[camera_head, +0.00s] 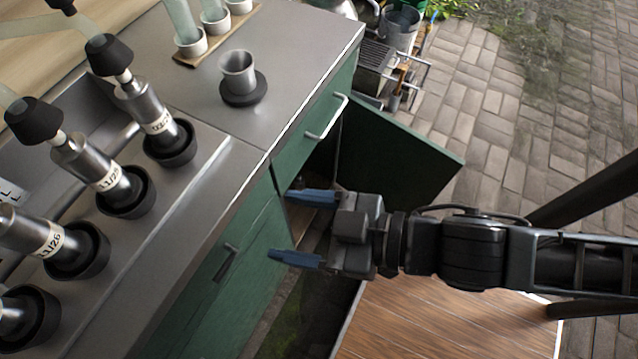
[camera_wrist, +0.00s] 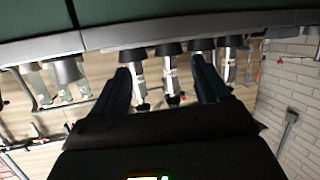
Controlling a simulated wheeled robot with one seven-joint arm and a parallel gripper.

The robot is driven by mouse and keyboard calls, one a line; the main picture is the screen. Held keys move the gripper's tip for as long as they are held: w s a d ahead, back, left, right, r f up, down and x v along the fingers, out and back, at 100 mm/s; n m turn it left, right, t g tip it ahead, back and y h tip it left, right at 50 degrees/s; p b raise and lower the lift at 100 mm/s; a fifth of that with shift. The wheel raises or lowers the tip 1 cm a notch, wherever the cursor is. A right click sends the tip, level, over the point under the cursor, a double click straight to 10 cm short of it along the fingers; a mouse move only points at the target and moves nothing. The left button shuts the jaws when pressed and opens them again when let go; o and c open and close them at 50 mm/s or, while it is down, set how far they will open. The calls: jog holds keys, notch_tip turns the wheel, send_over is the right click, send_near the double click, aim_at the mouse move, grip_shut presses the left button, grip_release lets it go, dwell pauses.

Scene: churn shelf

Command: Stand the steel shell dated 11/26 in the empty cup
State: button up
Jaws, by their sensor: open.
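Several steel shells stand in black cups in a row along the left of the counter. The labels on the second shell (camera_head: 108,178) and third shell (camera_head: 48,241) appear to read 11/26; the label on the far shell (camera_head: 150,112) is too small to be sure. The nearest shell (camera_head: 8,318) is cut off by the frame. Each of these shells has a tube with a black cone on top or is partly out of view. My gripper (camera_head: 280,226) is open and empty, in front of the cabinet.
The steel counter (camera_head: 300,62) has free room around the tumbler. White cups with clear tubes (camera_head: 192,42) stand on a wooden strip behind. A green cabinet door (camera_head: 395,150) hangs open beside my arm. The counter's front edge lies between my gripper and the shells.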

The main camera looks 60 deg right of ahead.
jog(key=s+d+r+m+h, duration=0.3)
jog(key=s+d, duration=0.3)
jog(key=s, duration=0.4)
jog(key=shift+s+r, duration=0.35)
jog(key=shift+r, duration=0.3)
